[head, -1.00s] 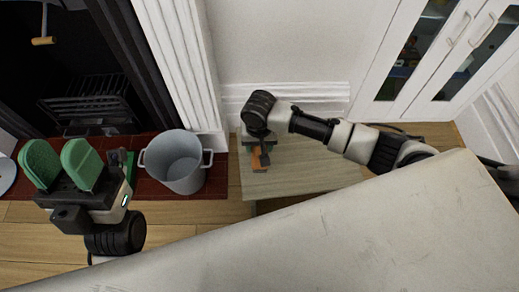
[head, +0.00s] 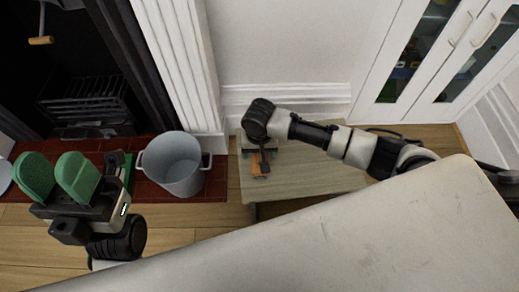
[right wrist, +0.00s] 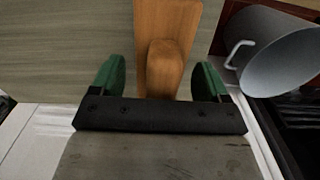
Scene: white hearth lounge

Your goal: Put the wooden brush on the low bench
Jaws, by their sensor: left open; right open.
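The wooden brush (head: 261,171) shows as an orange-brown piece on the low bench (head: 315,181), partly hidden under my right wrist in the head view. In the right wrist view the brush (right wrist: 167,22) lies over the pale bench top (right wrist: 65,55), with its blunt handle between the green fingers. My right gripper (right wrist: 160,68) is open, one finger on each side of the handle, with gaps visible on both sides. My left gripper (head: 56,173) is open and empty, in front of the fireplace, well left of the bench.
A grey metal bucket (head: 174,166) stands on the red tiled hearth (head: 208,187), left of the bench. A white glass-fronted cabinet (head: 425,60) stands at the back right. A large pale surface (head: 330,245) fills the lower foreground. The bench's middle and right are bare.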

